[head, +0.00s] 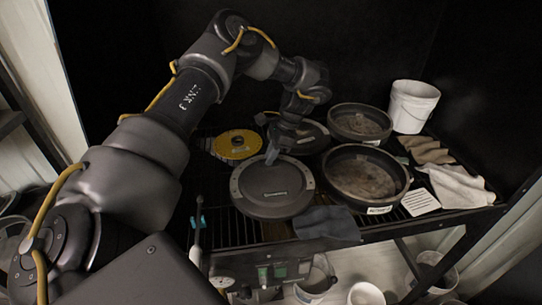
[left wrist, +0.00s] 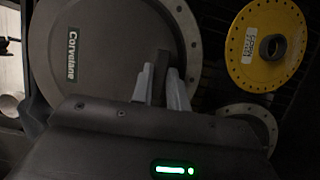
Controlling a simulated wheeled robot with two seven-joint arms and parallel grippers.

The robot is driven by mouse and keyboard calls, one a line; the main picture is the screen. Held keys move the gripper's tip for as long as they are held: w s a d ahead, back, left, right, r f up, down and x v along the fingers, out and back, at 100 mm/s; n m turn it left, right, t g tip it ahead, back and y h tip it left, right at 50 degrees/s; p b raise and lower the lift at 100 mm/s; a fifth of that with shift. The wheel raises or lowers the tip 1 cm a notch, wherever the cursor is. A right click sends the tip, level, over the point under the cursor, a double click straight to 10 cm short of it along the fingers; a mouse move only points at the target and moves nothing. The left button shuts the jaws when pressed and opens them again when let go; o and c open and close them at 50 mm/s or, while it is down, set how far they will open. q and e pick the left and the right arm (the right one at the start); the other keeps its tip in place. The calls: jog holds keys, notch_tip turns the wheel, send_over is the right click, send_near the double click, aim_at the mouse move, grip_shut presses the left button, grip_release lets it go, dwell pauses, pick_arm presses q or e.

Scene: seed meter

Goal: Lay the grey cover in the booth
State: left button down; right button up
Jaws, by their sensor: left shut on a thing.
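The grey cover (head: 272,190) is a round, dark grey disc with a lighter rim and a maker's label. It lies flat, or nearly so, over the front of the slatted rack in the black booth (head: 300,60). I cannot tell whether it touches the slats. My left gripper (head: 271,157) reaches down to the cover's far side. In the left wrist view the fingers (left wrist: 162,88) are closed on a dark raised tab on the cover (left wrist: 105,50), near its edge. My right gripper is not in view.
A yellow disc (head: 237,144) lies behind the cover. Another dark disc (head: 313,138) is partly hidden by my arm. Two round pans (head: 367,205) (head: 361,108), a white bucket (head: 412,105), cloths (head: 458,186) and a white card (head: 420,202) crowd the right. A dark cloth (head: 327,223) hangs at the front edge.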

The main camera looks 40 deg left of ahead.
pick_arm(q)
jog(key=shift+f, duration=0.55)
jog(key=shift+f, duration=0.6)
jog(key=c, duration=1.5)
grip_release()
jog(key=shift+o, duration=0.7)
jog(key=shift+r, duration=0.15)
